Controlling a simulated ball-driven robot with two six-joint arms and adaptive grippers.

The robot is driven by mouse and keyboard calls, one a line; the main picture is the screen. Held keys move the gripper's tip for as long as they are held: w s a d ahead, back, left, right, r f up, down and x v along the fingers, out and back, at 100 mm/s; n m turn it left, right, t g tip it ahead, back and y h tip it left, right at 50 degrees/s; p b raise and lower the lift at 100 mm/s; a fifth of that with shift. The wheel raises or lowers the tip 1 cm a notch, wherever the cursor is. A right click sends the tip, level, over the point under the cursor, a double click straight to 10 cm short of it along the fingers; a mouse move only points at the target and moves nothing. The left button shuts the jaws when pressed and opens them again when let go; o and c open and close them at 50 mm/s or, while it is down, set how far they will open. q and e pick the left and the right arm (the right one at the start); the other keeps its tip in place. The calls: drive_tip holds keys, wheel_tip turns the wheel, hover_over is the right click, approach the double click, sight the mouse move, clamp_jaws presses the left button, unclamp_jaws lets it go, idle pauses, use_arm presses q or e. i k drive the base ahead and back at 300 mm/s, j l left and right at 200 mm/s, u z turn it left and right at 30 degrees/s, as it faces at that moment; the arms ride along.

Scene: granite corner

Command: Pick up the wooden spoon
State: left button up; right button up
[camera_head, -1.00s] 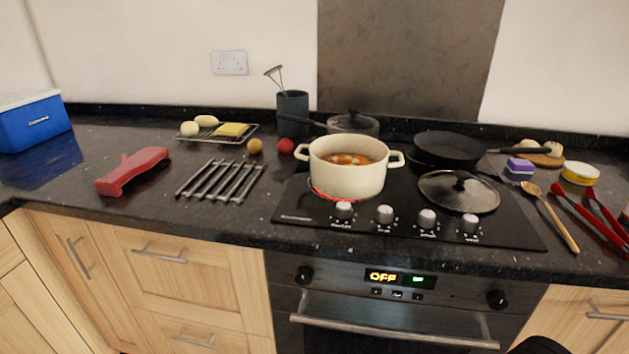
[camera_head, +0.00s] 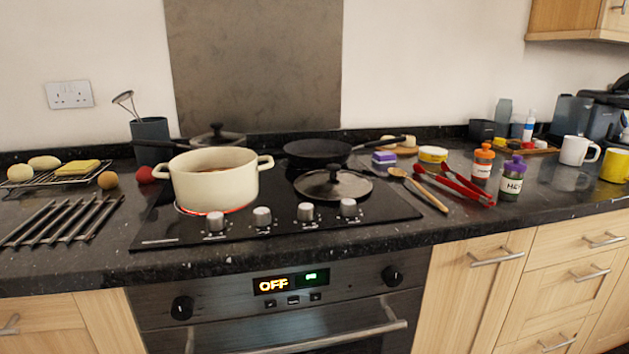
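The wooden spoon (camera_head: 425,192) lies on the dark granite counter to the right of the hob, its bowl toward the back left and its handle pointing to the front right. Red tongs (camera_head: 459,185) lie just to its right, close beside it. The pan lid (camera_head: 333,187) on the hob is to its left. Nothing covers the spoon. Neither of my grippers shows in the view.
A cream pot (camera_head: 214,185) stands on a glowing burner. A black frying pan (camera_head: 318,152) sits behind the lid, its handle reaching right. An orange-capped jar (camera_head: 482,163) and a purple-capped jar (camera_head: 512,180) stand right of the tongs. Counter in front of the jars is clear.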

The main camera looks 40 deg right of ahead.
sight(395, 172)
drive_tip(key=z, duration=1.9)
